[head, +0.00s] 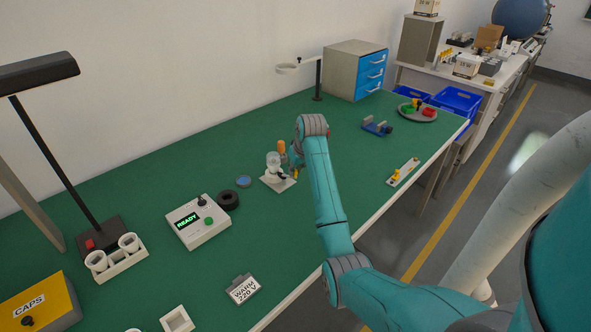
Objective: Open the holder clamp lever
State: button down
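The holder stands on a square light base plate (267,182) near the middle of the green bench. A clear and white bulb-like piece (273,162) stands upright on it. An orange piece (282,147), which may be the clamp lever's handle, rises upright just behind and right of it. My gripper (294,166) is at the right side of the holder, low and close to the orange piece. My own wrist and forearm partly cover it. Its fingers are too small and hidden to show whether they are open or touch anything.
Left of the holder are a blue-topped disc (244,181), a black ring (228,200) and a control box (200,222) reading READY. A lamp (40,75) stands far left. A blue vise-like fixture (377,126) and drawers (356,70) are behind. Bench is clear in front of the holder.

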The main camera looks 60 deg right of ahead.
jog(key=shift+d+n, duration=0.15)
jog(key=shift+n, duration=0.15)
jog(key=n, duration=0.1)
jog(key=d+n+y, duration=0.1)
jog(key=n, duration=0.2)
jog(key=shift+w+d+t+y, duration=0.35)
jog(key=shift+w+t+y, duration=0.05)
jog(key=n+y, duration=0.1)
jog(key=n, duration=0.1)
jog(key=w+d+n, duration=0.1)
jog(key=n, duration=0.1)
jog(key=shift+w+n+y, duration=0.15)
jog(key=shift+n+y, duration=0.25)
jog(key=shift+w+d+n+g+y, duration=0.15)
jog(key=shift+w+n+y, duration=0.1)
jog(key=shift+n, duration=0.4)
jog(key=shift+w+d+n+g+y, duration=0.15)
jog(key=shift+w+n+y, duration=0.1)
jog(key=shift+n, duration=0.4)
jog(key=c, duration=1.1)
grip_release()
